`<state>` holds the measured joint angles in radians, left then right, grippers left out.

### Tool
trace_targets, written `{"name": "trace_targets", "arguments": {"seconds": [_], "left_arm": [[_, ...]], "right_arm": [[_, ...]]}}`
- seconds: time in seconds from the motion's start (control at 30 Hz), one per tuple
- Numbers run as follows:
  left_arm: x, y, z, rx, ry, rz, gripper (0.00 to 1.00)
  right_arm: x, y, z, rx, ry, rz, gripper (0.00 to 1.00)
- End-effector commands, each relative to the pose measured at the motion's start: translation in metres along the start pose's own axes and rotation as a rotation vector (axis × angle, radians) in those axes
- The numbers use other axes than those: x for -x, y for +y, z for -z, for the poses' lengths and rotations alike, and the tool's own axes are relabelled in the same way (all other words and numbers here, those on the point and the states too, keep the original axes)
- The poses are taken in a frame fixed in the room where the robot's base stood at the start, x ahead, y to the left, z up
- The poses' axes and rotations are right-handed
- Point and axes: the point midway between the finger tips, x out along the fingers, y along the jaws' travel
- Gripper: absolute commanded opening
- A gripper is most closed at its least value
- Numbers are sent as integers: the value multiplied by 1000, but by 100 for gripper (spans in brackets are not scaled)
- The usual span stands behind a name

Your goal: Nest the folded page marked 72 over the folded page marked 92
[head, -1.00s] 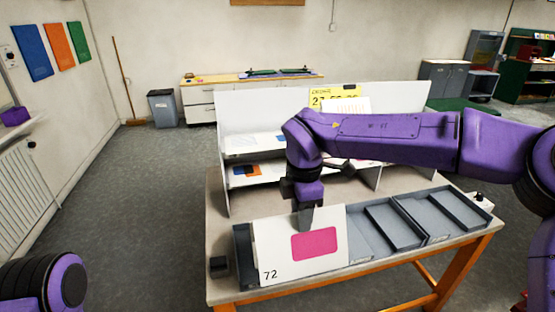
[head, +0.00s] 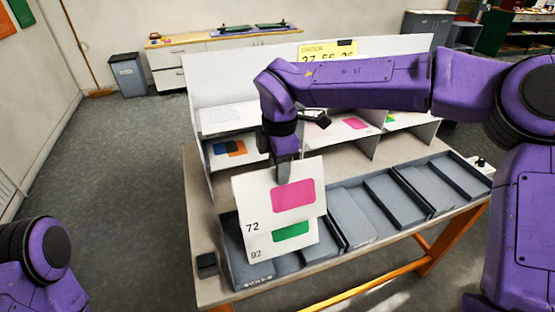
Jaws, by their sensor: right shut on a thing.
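The white folded page marked 72 (head: 250,207), with a pink rectangle, hangs from my right gripper (head: 283,178), which is shut on its top edge. The white folded page marked 92 (head: 262,246), with a green rectangle, shows just below it, over the left part of the grey tray (head: 347,215). Page 72 hides the upper part of page 92. I cannot tell whether the two pages touch. My left gripper is out of view; only part of my left arm shows at the lower left.
The tray has several compartments; those to the right look empty. Behind it stands a white shelf unit (head: 226,93) holding cards, including a blue and orange one (head: 229,149). A small black block (head: 207,264) sits at the table's left edge. A yellow sign (head: 327,50) stands behind.

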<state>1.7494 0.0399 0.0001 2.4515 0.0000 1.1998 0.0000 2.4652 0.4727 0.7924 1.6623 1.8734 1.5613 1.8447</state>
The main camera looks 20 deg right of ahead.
Motion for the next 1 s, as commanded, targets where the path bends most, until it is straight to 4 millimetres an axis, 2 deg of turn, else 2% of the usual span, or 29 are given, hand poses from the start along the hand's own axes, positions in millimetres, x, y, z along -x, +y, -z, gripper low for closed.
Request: {"name": "trace_targets", "arguments": {"seconds": [0.03,0.2,0.63,1.0], "left_arm": [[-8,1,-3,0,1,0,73],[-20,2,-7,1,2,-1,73],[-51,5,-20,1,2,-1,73],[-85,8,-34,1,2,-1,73]], "right_arm": [[-12,2,0,-1,-1,4,0],[-35,5,-1,-2,-1,7,0],[-86,4,-2,-4,-1,7,0],[-129,3,-2,-5,0,7,0]]}}
